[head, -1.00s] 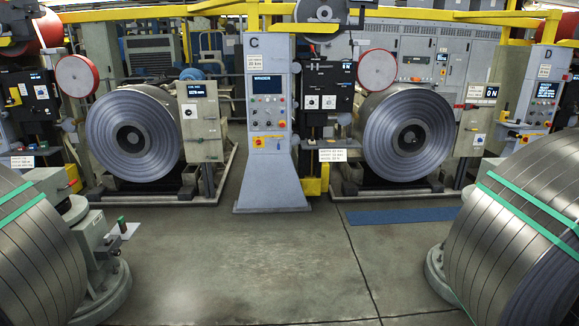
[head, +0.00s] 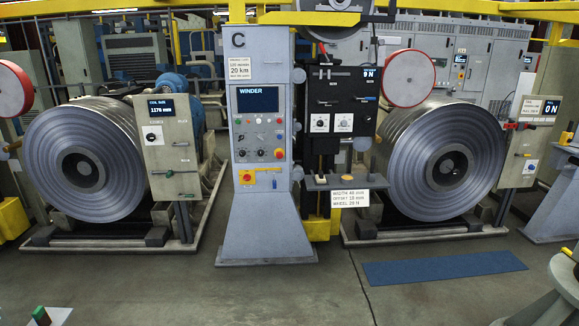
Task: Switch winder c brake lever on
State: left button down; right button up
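The winder C cabinet (head: 262,150) stands upright in the middle of the head view, with a dark screen marked WINDER and a control panel below it. A beige box (head: 170,135) beside the left coil has a display reading about 1178 mm, a round selector and a small horizontal lever (head: 172,173). Another beige box (head: 525,150) beside the right coil carries a small lever with a red end (head: 511,125). I cannot tell from the labels which lever is the winder C brake, nor its on or off position. Neither of my grippers shows.
Steel coils stand left (head: 50,180) and right (head: 405,170) of the cabinet on low bases. A small shelf (head: 335,182) with buttons juts out right of the cabinet. A blue mat (head: 445,266) lies on the floor. The floor in front of the cabinet is clear.

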aim_at(321, 48)
jog(key=i+z, duration=0.1)
jog(key=i, duration=0.65)
jog(key=i+j, duration=0.15)
jog(key=i, duration=0.6)
jog(key=i+j+z, duration=0.15)
jog(key=i, duration=0.6)
jog(key=i+j+z, duration=0.2)
jog(key=i+z, duration=0.2)
jog(key=i, duration=0.15)
jog(key=i+j+z, duration=0.4)
jog(key=i+l, duration=0.05)
jog(key=i, duration=0.05)
